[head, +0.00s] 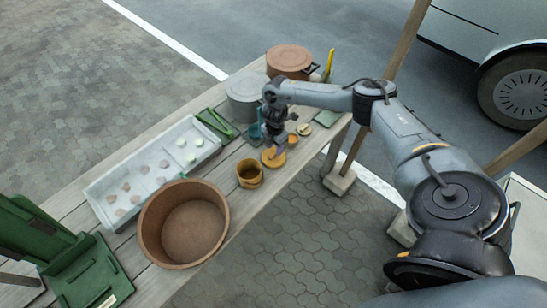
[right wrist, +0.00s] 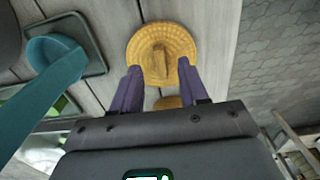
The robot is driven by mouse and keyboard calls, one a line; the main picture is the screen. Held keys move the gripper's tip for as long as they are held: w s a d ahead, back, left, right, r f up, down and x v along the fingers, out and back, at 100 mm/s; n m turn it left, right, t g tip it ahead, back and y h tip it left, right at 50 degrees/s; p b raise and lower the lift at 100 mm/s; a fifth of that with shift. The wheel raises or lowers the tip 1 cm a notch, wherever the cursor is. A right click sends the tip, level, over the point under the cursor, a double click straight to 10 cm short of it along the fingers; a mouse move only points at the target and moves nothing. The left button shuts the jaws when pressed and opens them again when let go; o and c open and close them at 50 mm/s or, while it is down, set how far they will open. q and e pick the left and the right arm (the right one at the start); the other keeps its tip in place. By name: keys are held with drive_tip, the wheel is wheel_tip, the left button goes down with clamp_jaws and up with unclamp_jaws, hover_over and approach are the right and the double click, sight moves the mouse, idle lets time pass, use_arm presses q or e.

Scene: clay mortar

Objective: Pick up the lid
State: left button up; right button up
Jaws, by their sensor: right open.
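The lid is a round, woven-looking yellow disc with a raised bar handle. In the right wrist view the lid (right wrist: 178,38) lies flat on the planks just past my fingertips. In the head view the lid (head: 273,158) is near the table's right edge, partly under my gripper. My right gripper (head: 277,147) points down over it. In the right wrist view its purple fingers (right wrist: 160,72) are open, one on each side of the handle's line, with nothing between the tips. I cannot tell the exact height. My left gripper is not in view.
A yellow pot (head: 249,180) stands left of the lid, with a large brown tub (head: 150,232) farther left. A teal scoop (right wrist: 60,52) lies beside the lid. A grey bucket (head: 243,100), terracotta pot (head: 289,58) and white tray (head: 110,212) share the table.

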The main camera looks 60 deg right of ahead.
sight(274, 153)
drive_tip(key=shift+a+f, duration=0.15)
drive_tip(key=shift+f, duration=1.5)
clamp_jaws()
